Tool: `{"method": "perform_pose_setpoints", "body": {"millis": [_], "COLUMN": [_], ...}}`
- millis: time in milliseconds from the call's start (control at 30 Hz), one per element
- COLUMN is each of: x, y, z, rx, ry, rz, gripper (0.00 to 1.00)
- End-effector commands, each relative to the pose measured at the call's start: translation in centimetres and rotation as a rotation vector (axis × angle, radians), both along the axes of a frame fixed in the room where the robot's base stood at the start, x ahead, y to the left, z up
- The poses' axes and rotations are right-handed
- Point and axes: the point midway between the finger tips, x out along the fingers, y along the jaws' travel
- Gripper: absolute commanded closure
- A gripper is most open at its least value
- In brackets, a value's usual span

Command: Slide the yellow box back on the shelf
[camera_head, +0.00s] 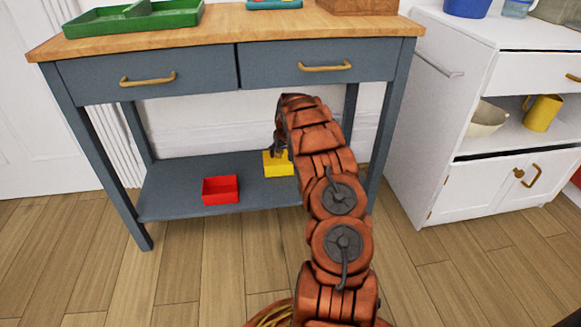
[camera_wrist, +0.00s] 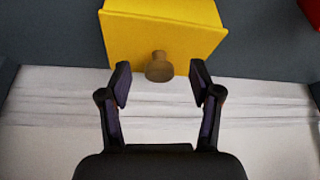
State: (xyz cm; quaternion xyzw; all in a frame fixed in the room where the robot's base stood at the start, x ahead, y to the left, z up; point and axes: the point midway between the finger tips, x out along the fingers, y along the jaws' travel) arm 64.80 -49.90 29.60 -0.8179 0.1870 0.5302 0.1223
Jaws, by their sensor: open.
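The yellow box (camera_head: 271,168) sits on the low blue-grey shelf (camera_head: 165,186) of the console table, toward the shelf's right part. In the wrist view the yellow box (camera_wrist: 163,35) shows a brown knob (camera_wrist: 159,67) on the face toward me. My gripper (camera_wrist: 160,84) is open, with one finger on each side of the knob and no clear contact visible. In the head view my arm covers the box's right part and most of the gripper.
A red box (camera_head: 220,190) stands on the same shelf, left of the yellow box. Table legs bound the shelf, and a tabletop with two drawers (camera_head: 240,68) is above it. A white cabinet (camera_head: 480,120) stands at the right. Bare shelf lies left of the red box.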

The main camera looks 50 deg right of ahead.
Motion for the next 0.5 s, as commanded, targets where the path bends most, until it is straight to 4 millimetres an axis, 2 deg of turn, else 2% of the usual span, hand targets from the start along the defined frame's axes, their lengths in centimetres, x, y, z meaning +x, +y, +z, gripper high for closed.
{"method": "perform_pose_setpoints", "body": {"millis": [500], "x": [-3.5], "y": [1.6], "z": [0.1], "rx": [-0.001], "ry": [0.001], "rz": [-0.004], "gripper": [0.36]}}
